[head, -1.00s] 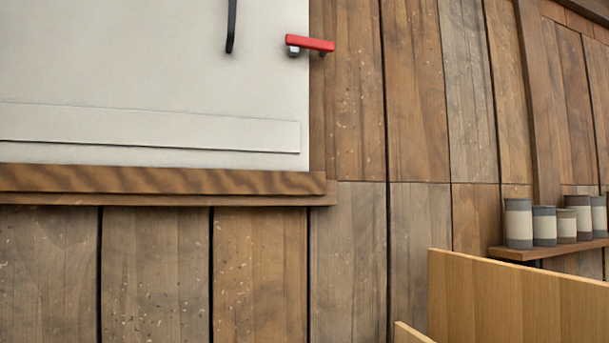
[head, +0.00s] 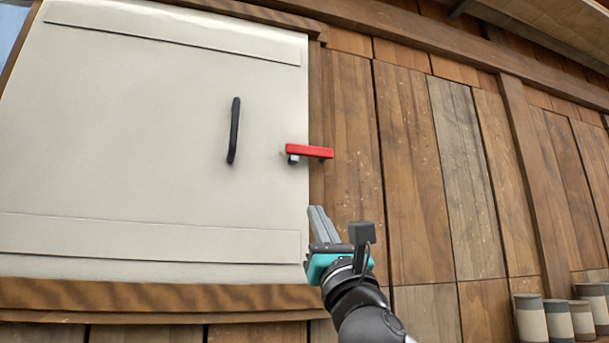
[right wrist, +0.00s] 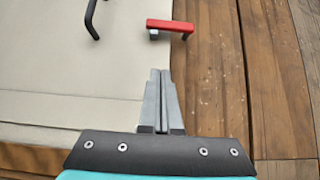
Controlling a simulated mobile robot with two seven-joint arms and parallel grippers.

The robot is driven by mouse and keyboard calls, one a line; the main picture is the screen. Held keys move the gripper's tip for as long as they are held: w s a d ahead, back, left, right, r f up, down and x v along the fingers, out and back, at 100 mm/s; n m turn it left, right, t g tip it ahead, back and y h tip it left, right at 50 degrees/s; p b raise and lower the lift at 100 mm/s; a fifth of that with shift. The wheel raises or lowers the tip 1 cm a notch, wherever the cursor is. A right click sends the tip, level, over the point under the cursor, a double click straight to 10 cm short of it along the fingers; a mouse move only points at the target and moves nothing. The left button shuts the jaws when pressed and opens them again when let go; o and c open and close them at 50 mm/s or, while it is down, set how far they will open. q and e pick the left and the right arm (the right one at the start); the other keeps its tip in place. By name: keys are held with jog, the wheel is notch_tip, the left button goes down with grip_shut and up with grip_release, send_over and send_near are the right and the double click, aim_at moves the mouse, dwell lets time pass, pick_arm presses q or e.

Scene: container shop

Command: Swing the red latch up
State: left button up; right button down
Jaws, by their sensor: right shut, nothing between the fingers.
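The red latch (head: 310,151) lies nearly level across the right edge of a pale panel door (head: 150,150), its right end reaching over the wooden wall. A small grey mount shows under its left part. The latch also shows in the right wrist view (right wrist: 172,25), above and slightly right of the fingertips. My right gripper (head: 314,210) is below the latch, apart from it, with its fingers pointing up. Its fingers (right wrist: 161,75) are shut together with nothing between them. My left gripper is not in view.
A black handle (head: 234,131) stands out from the door, left of the latch; it also shows in the right wrist view (right wrist: 95,18). A wooden ledge (head: 150,295) runs below the door. Several canisters (head: 560,318) stand at the lower right. The wall right of the latch is clear.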

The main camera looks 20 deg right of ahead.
aim_at(299, 156)
dwell(0.3)
jog(key=p+x, duration=0.3)
jog(key=x, duration=0.7)
jog(key=shift+w+r+p, duration=0.1)
jog(key=shift+r+p, duration=0.1)
jog(key=shift+p, duration=0.2)
notch_tip(299, 156, up, 3)
jog(key=shift+f+p, duration=0.15)
jog(key=shift+p, duration=0.5)
jog(key=shift+r, duration=0.45)
